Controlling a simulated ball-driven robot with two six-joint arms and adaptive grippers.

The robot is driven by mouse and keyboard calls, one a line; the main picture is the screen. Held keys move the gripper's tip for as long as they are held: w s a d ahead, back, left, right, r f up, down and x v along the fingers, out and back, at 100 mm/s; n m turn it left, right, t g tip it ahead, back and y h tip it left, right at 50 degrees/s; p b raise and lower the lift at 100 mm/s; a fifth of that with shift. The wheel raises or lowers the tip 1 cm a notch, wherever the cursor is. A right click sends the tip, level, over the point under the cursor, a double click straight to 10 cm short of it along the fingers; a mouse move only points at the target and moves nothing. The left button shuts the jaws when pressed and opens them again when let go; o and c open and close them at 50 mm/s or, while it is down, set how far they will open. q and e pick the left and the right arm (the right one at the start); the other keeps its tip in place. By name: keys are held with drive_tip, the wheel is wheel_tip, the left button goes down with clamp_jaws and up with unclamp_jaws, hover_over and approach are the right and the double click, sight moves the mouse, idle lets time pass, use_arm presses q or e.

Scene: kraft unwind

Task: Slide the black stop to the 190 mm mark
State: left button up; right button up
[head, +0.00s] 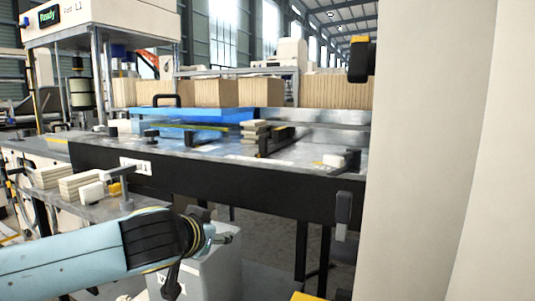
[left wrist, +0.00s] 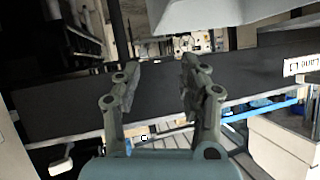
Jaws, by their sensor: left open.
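My left gripper (head: 205,258) is in front of and below the front edge of the metal worktable (head: 205,148), apart from it. Its two fingers stand apart with nothing between them in the left wrist view (left wrist: 160,78), facing a dark panel (left wrist: 60,106). In the head view, a dark bar (head: 277,141) lies on the worktable beside a stack of pale pieces, and a small dark block (head: 152,133) sits farther left. I cannot tell which dark part is the black stop. No 190 mm mark is readable. My right gripper is not in view.
A blue plate (head: 190,114) lies at the back of the worktable. Pale stacked pieces (head: 82,184) lie on a lower shelf at left. A white bin (head: 205,270) stands behind my left gripper. A large pale column (head: 425,150) blocks the right side.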

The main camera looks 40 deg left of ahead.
use_arm(q)
drive_tip(key=w+a+r+t, duration=0.2)
drive_tip(key=w+r+t, duration=0.1)
drive_tip(key=w+r, duration=0.3)
drive_tip(key=t, duration=0.3)
approach(261, 137)
drive_tip(key=shift+h, duration=0.4)
drive_tip(key=b+x, duration=0.2)
drive_tip(key=x, duration=0.7)
drive_tip(key=shift+w+a+r, duration=0.1)
drive_tip(key=shift+w+a, duration=0.35)
drive_tip(key=shift+w, duration=0.45)
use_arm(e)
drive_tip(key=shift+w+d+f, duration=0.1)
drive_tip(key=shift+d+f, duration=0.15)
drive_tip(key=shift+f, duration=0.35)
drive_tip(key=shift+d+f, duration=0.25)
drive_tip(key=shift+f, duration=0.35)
use_arm(q)
clamp_jaws()
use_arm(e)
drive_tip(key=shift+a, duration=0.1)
